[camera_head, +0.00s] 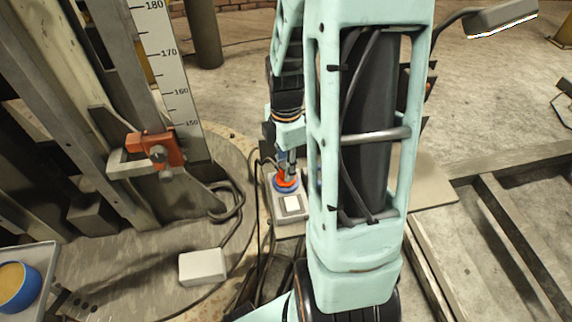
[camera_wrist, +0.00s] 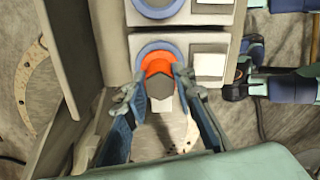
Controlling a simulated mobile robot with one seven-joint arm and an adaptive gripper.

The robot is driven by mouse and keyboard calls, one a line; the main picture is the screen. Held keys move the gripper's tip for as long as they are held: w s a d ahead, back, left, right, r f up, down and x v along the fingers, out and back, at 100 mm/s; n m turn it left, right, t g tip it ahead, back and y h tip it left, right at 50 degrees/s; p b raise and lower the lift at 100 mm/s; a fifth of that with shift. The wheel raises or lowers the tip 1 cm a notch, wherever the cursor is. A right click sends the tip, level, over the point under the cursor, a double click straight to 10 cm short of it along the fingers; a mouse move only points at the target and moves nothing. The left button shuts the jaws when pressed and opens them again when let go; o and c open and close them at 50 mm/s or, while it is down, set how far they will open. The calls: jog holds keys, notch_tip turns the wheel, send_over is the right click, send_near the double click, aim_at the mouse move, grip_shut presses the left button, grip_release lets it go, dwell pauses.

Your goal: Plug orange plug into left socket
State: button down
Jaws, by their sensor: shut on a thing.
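The orange plug (camera_wrist: 158,65) has an orange collar and a grey hexagonal body. My gripper (camera_wrist: 160,88) is shut on it, one finger on each side. In the wrist view the plug is in front of a blue-ringed socket (camera_wrist: 145,47) on a grey plate, overlapping the ring. A second blue-ringed socket (camera_wrist: 158,10) shows at the top edge. In the head view the orange collar (camera_head: 286,180) is right at the blue ring of a grey socket box (camera_head: 291,216). How deep the plug sits cannot be told. My arm hides the area to the right.
White squares (camera_wrist: 209,65) sit beside the sockets. A white box (camera_head: 202,266) lies on the floor near dark cables (camera_head: 234,214). At left stand a scaled column (camera_head: 178,80) with an orange clamp (camera_head: 160,149) and a blue bowl (camera_head: 18,292) on a tray.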

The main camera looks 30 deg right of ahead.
dwell(0.3)
jog(key=c, duration=1.5)
grip_release()
jog(key=shift+c, duration=0.2)
notch_tip(320, 180, up, 12)
